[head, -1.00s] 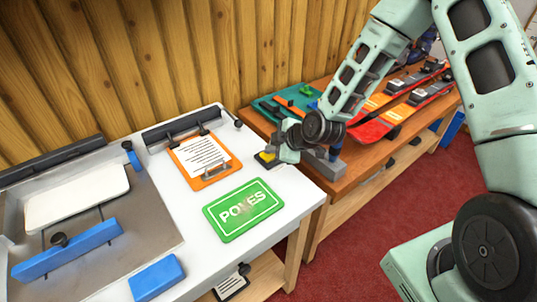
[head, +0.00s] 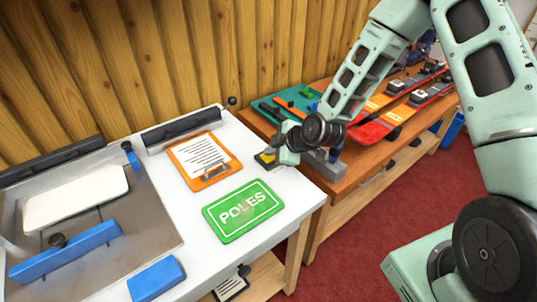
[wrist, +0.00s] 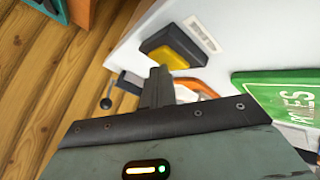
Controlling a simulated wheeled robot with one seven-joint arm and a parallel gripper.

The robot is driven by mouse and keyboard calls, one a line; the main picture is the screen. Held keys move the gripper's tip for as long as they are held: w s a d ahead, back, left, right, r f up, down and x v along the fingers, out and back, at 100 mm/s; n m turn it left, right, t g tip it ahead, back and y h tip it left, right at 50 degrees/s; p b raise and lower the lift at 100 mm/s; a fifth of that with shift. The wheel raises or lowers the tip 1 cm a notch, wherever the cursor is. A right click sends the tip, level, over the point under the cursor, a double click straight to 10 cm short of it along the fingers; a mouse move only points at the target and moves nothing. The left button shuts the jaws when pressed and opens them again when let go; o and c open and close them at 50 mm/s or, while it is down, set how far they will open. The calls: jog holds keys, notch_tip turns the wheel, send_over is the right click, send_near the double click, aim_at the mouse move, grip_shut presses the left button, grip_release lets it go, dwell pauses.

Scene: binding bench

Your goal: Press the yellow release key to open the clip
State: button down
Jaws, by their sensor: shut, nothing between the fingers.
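The yellow release key (head: 267,157) sits in a dark housing at the right edge of the white bench. It also shows in the wrist view (wrist: 172,58), next to a white label. My gripper (wrist: 158,76) is shut and empty, its tips at the near edge of the key; I cannot tell whether they still press on it. In the head view my gripper (head: 277,153) partly hides the key. The clip (head: 182,128) is a long black bar at the bench's back edge, with its knob (head: 232,101) raised. A printed sheet on an orange clipboard (head: 207,181) lies in front of it.
A green POLES sign (head: 243,210) lies on the white bench (head: 185,228). A metal tray with a blue bar (head: 67,250) is at left, and a blue block (head: 156,278) at the front. Skis (head: 405,106) lie on the wooden table behind my gripper.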

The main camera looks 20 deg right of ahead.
aim_at(272, 158)
jog(key=shift+r+p, duration=0.5)
jog(key=shift+r, duration=0.4)
jog(key=shift+r+p, duration=1.7)
jog(key=shift+r, duration=0.85)
jog(key=shift+f, duration=0.1)
jog(key=s+a+r+m+g, duration=0.1)
jog(key=s+a+r+g, duration=0.2)
jog(key=s+a+r, duration=0.3)
jog(key=s+r+m+g+h, duration=0.1)
jog(key=s+r+m, duration=0.1)
jog(key=s, duration=0.7)
jog(key=s+r+m+g+h, duration=0.1)
jog(key=s+r, duration=0.3)
jog(key=s, duration=0.4)
jog(key=s+r+m+g+h, duration=0.2)
jog(key=s+r+m+g, duration=0.1)
jog(key=s, duration=0.6)
jog(key=shift+s+a+r, duration=0.3)
jog(key=shift+a, duration=0.15)
